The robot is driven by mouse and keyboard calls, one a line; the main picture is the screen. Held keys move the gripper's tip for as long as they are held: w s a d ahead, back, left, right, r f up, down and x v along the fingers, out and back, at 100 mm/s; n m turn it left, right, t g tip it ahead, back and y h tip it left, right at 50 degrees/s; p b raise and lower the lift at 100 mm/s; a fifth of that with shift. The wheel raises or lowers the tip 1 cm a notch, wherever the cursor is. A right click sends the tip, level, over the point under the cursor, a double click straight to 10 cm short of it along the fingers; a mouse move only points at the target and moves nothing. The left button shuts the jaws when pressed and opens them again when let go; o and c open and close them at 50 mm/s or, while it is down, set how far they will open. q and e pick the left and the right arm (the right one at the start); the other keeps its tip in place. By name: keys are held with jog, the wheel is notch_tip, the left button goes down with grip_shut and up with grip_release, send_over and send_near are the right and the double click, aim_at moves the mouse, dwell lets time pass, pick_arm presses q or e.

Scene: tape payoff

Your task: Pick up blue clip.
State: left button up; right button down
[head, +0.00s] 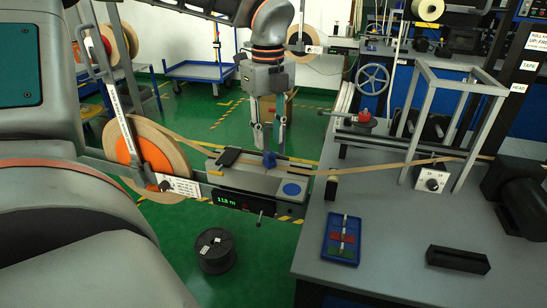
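The small blue clip (269,160) sits on the grey splice plate (250,178), beside the tan tape that crosses it. My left gripper (270,146) points down just above the clip. Its two fingers are apart, one to each side of the clip in the picture, with nothing visible between them. I cannot tell whether either fingertip touches the clip. My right gripper is not in view.
A dark block (228,157) lies on the plate left of the clip, and a blue disc (292,189) at its right. An orange-centred tape reel (155,158) stands at left. A blue tray (342,240) and black block (457,260) lie on the grey bench (400,222).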

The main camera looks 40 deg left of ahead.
aim_at(271, 153)
pick_arm(q)
jog(key=f, duration=0.6)
jog(key=shift+w+d, duration=0.15)
jog(key=shift+d, duration=0.05)
grip_shut()
